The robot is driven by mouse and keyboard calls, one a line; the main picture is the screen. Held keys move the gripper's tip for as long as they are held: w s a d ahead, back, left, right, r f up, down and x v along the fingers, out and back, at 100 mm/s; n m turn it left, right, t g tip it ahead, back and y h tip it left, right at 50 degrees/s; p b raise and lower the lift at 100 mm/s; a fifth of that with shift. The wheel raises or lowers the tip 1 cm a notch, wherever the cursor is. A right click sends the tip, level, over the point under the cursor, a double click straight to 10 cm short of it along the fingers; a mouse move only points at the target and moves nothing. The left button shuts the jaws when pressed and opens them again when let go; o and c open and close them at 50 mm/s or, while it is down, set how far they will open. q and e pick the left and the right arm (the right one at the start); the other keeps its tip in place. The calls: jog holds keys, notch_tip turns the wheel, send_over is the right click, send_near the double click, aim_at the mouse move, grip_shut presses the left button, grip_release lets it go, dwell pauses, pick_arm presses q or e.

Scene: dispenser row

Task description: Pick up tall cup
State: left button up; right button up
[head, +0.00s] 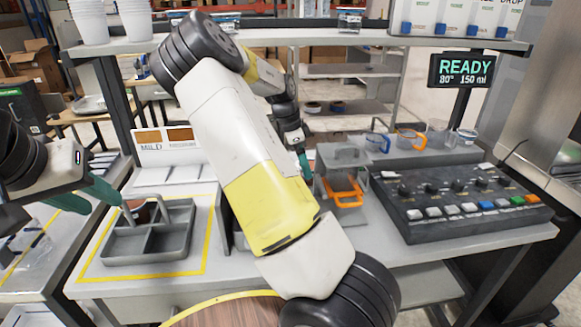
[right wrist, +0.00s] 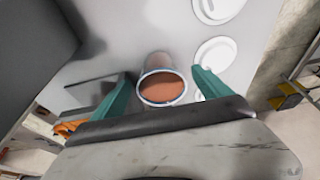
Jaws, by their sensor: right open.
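In the right wrist view, a round cup (right wrist: 163,88) with brown-orange contents and a pale rim stands between the two teal fingers of my right gripper (right wrist: 160,85). The fingers are open, with gaps to the cup on both sides. I cannot tell from above how tall this cup is. In the head view my right arm hides it, and only a teal fingertip shows past the arm.
A brown item (head: 147,212) sits in the tray. A button panel (head: 450,203) fills the right side.

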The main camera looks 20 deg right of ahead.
jog(key=shift+s+d, duration=0.1)
jog(key=shift+d, duration=0.2)
jog(key=x, duration=0.5)
jog(key=shift+s+d, duration=0.1)
jog(key=shift+d, duration=0.25)
jog(key=c, duration=1.9)
jog(key=shift+r, duration=0.15)
